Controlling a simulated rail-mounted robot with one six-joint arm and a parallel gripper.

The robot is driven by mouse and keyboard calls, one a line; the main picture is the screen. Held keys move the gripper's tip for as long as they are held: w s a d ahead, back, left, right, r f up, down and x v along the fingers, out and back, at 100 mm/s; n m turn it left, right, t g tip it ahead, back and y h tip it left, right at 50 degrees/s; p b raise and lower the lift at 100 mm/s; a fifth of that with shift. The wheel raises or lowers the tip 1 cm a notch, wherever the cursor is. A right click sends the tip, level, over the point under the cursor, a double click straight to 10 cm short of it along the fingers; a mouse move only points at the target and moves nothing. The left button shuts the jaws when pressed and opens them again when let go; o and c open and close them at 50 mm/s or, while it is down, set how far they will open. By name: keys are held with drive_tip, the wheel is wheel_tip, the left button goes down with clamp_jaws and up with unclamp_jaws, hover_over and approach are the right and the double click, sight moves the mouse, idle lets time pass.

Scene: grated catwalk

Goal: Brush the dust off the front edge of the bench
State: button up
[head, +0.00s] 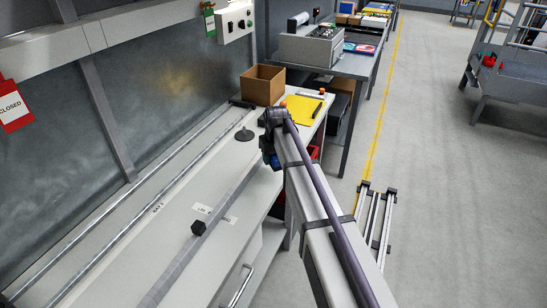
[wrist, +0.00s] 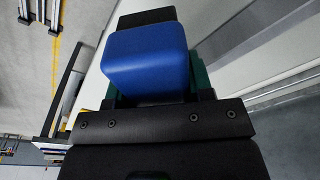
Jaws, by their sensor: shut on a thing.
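The bench (head: 185,190) is a long pale bench on the left in the head view, with its front edge running from the lower middle up toward the cardboard box. My gripper (head: 271,157) is over the far part of the bench near that edge. In the wrist view my gripper (wrist: 152,88) is shut on a blue block-shaped handle (wrist: 147,60), with a dark part (wrist: 147,18) beyond it. I take this to be the brush; its bristles cannot be made out. I cannot tell whether it touches the bench. No dust can be made out clearly.
A cardboard box (head: 263,84), a yellow sheet (head: 301,110) and a dark round-based piece (head: 244,134) are on the bench. A small black block (head: 198,228) sits on a long grey strip. A drawer handle (head: 240,286) juts out in front.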

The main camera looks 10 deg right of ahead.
drive_tip(key=shift+r, duration=0.2)
drive_tip(key=shift+r, duration=0.1)
wheel_tip(320, 180, up, 3)
drive_tip(key=p, duration=0.3)
idle(0.3)
